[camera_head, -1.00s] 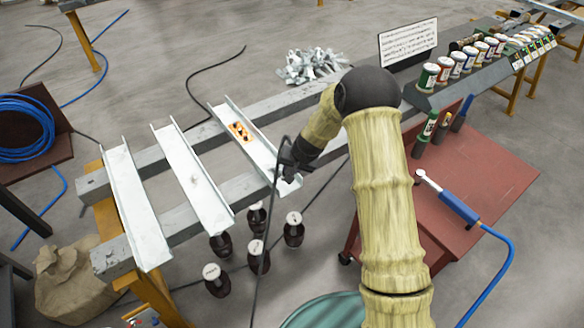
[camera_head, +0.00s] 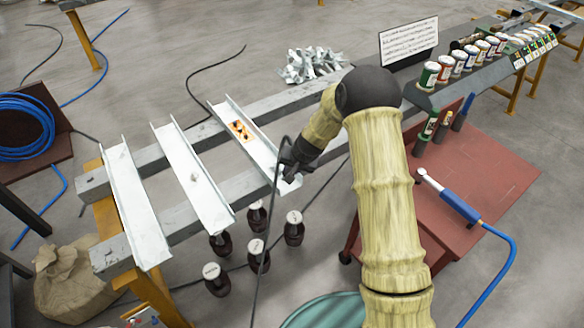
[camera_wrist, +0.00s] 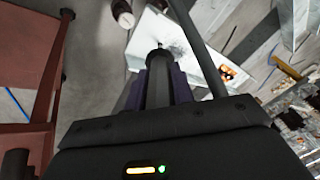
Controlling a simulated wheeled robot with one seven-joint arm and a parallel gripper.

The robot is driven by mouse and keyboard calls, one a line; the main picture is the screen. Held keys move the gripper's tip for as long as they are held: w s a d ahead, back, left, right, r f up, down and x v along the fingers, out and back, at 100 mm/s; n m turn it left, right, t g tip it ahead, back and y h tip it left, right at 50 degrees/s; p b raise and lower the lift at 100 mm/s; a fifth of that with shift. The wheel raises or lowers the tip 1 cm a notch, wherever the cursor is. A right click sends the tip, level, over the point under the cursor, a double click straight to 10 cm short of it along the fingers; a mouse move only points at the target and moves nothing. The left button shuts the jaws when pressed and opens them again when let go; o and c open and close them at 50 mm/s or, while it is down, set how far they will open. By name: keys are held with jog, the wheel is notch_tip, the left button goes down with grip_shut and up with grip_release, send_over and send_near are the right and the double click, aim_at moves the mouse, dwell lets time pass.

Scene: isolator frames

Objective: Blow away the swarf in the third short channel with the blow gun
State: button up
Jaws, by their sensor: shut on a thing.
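Three short pale channels lie side by side across two grey beams in the head view. The third short channel (camera_head: 258,150) is the right one; an orange patch (camera_head: 240,131) with dark marks lies in it. I cannot tell whether the marks are swarf. My gripper (camera_head: 291,168) is over its near end, shut on a dark blow gun. In the wrist view the gun's dark nozzle (camera_wrist: 160,58) points along the pale channel (camera_wrist: 150,32), with the orange patch (camera_wrist: 232,76) to its right. My fingers hide most of the gun; a dark hose hangs from it.
The first channel (camera_head: 134,205) and second channel (camera_head: 190,175) stand to the left. Dark bottles (camera_head: 256,255) stand below the beams. A red cart (camera_head: 485,175) holds a blue-handled tool (camera_head: 455,203) on a blue hose. A silvery scrap heap (camera_head: 310,64) lies behind.

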jog(key=shift+w+a, duration=0.15)
jog(key=shift+w+a+p, duration=0.15)
jog(key=shift+w+p, duration=0.15)
jog(key=shift+p, duration=0.05)
jog(key=shift+w+a+p, duration=0.35)
jog(key=shift+w+p, duration=0.05)
jog(key=shift+w, duration=0.1)
dwell(0.8)
jog(key=shift+w+a+f+p, duration=0.15)
jog(key=shift+w+a+p, duration=0.3)
jog(key=shift+w, duration=0.2)
dwell(0.5)
jog(key=shift+w+a+p, duration=0.35)
jog(key=shift+w+a, duration=0.15)
jog(key=shift+w, duration=0.15)
jog(key=shift+w+a, duration=0.1)
jog(key=shift+w, duration=0.25)
dwell(0.6)
jog(key=shift+w+a+p, duration=0.3)
jog(key=shift+w+a, duration=0.25)
jog(key=shift+w, duration=0.05)
dwell(0.5)
